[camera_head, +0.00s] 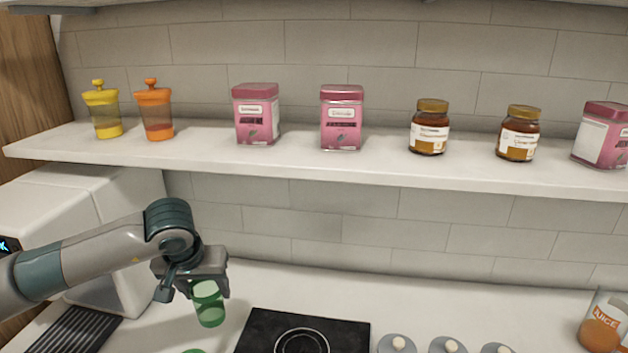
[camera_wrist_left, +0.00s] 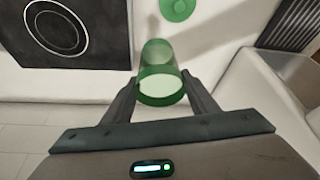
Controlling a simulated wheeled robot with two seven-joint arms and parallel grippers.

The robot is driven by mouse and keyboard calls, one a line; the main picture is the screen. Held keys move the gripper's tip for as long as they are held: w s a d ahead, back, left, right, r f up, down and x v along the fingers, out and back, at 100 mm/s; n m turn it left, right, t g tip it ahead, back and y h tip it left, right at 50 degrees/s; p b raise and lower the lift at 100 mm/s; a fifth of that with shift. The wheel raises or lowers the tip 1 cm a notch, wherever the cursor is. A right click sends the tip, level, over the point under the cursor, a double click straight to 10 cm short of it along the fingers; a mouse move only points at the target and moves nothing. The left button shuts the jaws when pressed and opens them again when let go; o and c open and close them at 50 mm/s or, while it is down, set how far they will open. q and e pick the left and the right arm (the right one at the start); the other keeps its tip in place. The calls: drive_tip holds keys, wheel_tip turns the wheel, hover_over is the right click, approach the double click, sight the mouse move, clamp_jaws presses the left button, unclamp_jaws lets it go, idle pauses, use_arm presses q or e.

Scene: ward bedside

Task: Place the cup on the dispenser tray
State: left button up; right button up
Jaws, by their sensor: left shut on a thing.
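A translucent green cup (camera_head: 209,308) is held in my left gripper (camera_head: 197,286), which is shut on it. The cup also shows in the left wrist view (camera_wrist_left: 160,82), between the two fingers (camera_wrist_left: 161,100). It appears to be above the white counter, roughly upright in the head view. The dispenser is a white machine (camera_head: 112,204) at the left under the shelf. Its dark ribbed tray (camera_head: 75,333) lies at the lower left, left of the gripper. The tray also shows at the top right of the left wrist view (camera_wrist_left: 290,25). My right gripper is not in view.
A black hob plate (camera_head: 255,335) lies on the counter right of the cup. A green round item (camera_wrist_left: 177,8) lies on the counter. Lidded canisters (camera_head: 397,344) and a juice container (camera_head: 602,325) stand at right. A white shelf (camera_head: 330,165) with several jars hangs above.

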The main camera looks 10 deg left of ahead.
use_arm(q)
drive_tip(key=s+d+f+m+b, duration=0.1)
drive_tip(key=s+d, duration=0.1)
drive_tip(key=d, duration=0.3)
drive_tip(key=s+d+f+m+h+b, duration=0.1)
drive_tip(key=d+f, duration=0.1)
drive_tip(key=d, duration=0.4)
drive_tip(key=shift+s+m+b, duration=0.3)
drive_tip(key=shift+s, duration=0.05)
drive_tip(key=shift+r, duration=0.1)
wheel_tip(320, 180, up, 7)
wheel_tip(320, 180, down, 7)
